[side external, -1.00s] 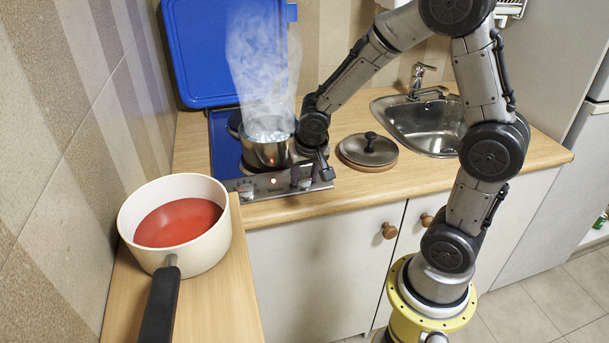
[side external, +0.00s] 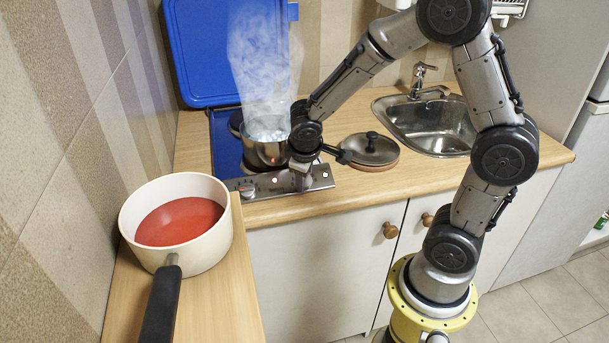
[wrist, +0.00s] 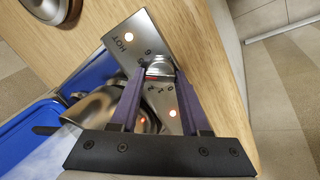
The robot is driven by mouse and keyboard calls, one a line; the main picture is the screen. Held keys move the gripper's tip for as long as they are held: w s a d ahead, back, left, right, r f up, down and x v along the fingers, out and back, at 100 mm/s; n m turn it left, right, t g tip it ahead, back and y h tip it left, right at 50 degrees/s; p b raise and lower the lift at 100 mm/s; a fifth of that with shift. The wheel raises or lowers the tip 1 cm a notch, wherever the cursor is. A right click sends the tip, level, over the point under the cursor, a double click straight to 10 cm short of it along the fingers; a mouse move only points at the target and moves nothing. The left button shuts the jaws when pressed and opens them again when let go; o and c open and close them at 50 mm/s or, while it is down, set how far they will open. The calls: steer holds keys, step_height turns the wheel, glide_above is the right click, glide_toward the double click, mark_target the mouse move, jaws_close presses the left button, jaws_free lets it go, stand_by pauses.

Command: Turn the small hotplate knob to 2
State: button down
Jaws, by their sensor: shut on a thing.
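The hob's front control panel (side external: 262,186) is a metal strip with printed numbers and glowing lights. My gripper (wrist: 160,72) is shut on a silver knob (wrist: 159,66) on this panel, one purple finger on each side of it. The printed digits 6 and 2 show beside the knob in the wrist view. In the side view my gripper (side external: 303,180) is at the panel's right part and covers the knob. Another knob (side external: 246,189) sits at the panel's left end.
A steaming metal pot (side external: 264,152) stands on the hob close behind my gripper. The blue lid (side external: 225,50) is raised behind it. A white saucepan (side external: 207,255) with red contents stands front left.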

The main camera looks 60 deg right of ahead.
steer(key=n, duration=0.6)
steer(key=shift+a+n+h, duration=0.1)
steer(key=shift+n+h, duration=0.2)
steer(key=shift+h, duration=0.1)
steer(key=n, duration=0.6)
steer(key=shift+s+f+t, duration=0.1)
steer(key=shift+s+t, duration=0.05)
steer(key=shift+t, duration=0.25)
steer(key=shift+n, duration=0.3)
steer(key=shift+c, duration=1.9)
jaws_free()
steer(key=shift+a, duration=0.1)
steer(key=v, duration=1.3)
steer(key=shift+s+a+r, duration=0.2)
steer(key=shift+a, duration=0.15)
steer(key=shift+d, duration=0.1)
